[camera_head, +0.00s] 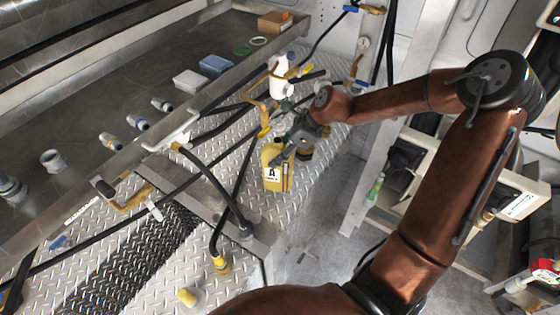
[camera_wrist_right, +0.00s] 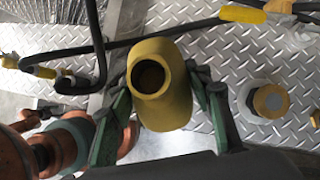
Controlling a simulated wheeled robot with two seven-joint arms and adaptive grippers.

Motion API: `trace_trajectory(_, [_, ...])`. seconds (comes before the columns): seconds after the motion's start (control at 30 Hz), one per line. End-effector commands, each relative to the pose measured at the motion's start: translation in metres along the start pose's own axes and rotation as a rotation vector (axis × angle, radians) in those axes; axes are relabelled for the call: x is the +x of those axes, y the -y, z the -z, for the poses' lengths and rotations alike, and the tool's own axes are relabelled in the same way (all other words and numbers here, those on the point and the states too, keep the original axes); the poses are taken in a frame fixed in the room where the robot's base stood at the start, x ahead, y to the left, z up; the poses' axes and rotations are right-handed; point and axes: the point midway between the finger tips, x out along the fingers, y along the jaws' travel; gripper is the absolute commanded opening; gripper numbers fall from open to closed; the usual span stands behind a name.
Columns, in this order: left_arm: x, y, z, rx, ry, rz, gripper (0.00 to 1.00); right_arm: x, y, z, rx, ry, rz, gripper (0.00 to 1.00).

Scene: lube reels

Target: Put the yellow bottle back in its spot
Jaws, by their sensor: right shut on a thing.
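The yellow bottle (camera_head: 276,172) has a white label with a black letter and stands upright at the edge of the diamond-plate surface. It also shows from above in the right wrist view (camera_wrist_right: 164,100), with its round open neck facing the camera. My right gripper (camera_head: 287,148) is shut on the bottle, with one finger on each side of its body. The fingers also show in the right wrist view (camera_wrist_right: 165,105). Whether the bottle's base touches the plate is hard to tell. My left gripper is not in view.
The diamond-plate surface (camera_head: 325,165) is mostly clear to the right of the bottle. A white bottle (camera_head: 283,82) stands behind it. A white round container with a tan cap (camera_wrist_right: 268,100) is near the gripper. Black hoses (camera_head: 212,178) cross the plate. A metal shelf (camera_head: 80,110) holds several fittings.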

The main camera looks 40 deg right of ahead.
Motion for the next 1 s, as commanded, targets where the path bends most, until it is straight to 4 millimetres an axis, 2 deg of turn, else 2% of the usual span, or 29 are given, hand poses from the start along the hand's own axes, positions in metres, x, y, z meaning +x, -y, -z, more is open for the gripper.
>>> trace_trajectory(0.1, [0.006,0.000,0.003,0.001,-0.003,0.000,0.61,0.013,0.015,0.010,0.002,0.002,0.003,0.00])
trace_trajectory(0.4, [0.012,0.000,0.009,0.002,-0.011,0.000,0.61,0.027,0.030,0.022,0.000,0.002,0.003,0.00])
trace_trajectory(0.6, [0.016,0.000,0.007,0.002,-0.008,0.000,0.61,0.048,0.028,0.035,-0.001,0.001,0.001,0.00])
trace_trajectory(1.0, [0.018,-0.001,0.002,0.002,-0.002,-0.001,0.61,0.051,0.028,0.036,-0.003,0.004,0.003,0.00])
